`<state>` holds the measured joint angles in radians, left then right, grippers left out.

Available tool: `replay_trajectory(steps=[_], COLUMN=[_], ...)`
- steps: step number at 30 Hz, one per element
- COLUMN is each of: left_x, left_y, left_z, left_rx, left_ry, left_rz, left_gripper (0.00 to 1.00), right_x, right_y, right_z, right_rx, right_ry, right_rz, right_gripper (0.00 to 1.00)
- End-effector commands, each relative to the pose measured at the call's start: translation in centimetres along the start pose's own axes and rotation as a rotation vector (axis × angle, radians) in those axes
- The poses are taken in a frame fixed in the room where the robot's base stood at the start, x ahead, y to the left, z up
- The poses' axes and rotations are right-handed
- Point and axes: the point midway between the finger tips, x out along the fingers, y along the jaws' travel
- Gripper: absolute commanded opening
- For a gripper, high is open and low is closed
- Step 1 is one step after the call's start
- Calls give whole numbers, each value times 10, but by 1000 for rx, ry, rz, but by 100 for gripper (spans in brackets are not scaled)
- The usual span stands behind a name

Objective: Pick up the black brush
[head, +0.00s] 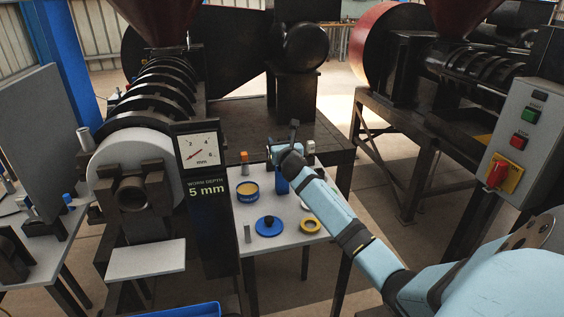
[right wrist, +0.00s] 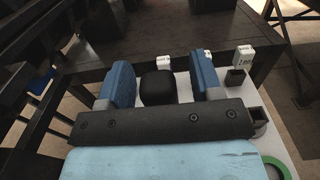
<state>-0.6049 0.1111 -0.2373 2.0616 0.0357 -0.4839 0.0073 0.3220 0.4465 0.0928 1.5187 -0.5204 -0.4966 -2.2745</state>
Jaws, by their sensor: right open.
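A black rounded block (right wrist: 157,87), which looks like the top of the black brush, shows between the two blue fingers in the right wrist view. Its lower part is hidden behind my gripper's dark palm bar. My right gripper (right wrist: 162,84) is open, with a gap visible on each side of the block. There the brush cannot be told apart from the dark parts around the gripper. My left gripper is not in view.
A press with a gauge panel (head: 200,160) stands left. A control box (head: 520,140) stands right. A dark bench (head: 330,140) is behind.

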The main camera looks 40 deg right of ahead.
Motion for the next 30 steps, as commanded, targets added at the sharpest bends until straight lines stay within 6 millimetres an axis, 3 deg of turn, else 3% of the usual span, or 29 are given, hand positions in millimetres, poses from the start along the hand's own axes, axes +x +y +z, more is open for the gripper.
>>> replay_trajectory(steps=[8,15,25,30], left_x=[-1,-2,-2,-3], left_y=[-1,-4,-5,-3], left_z=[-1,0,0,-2], left_rx=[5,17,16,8], left_ry=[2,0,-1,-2], left_rz=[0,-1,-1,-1], left_gripper=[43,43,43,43], right_x=[5,4,4,5], right_y=[0,0,0,-1], right_z=[0,0,2,15], right_rx=[0,0,0,-3], right_ry=[0,0,-1,-3], right_rz=[0,0,0,0], right_gripper=[60,7,6,6])
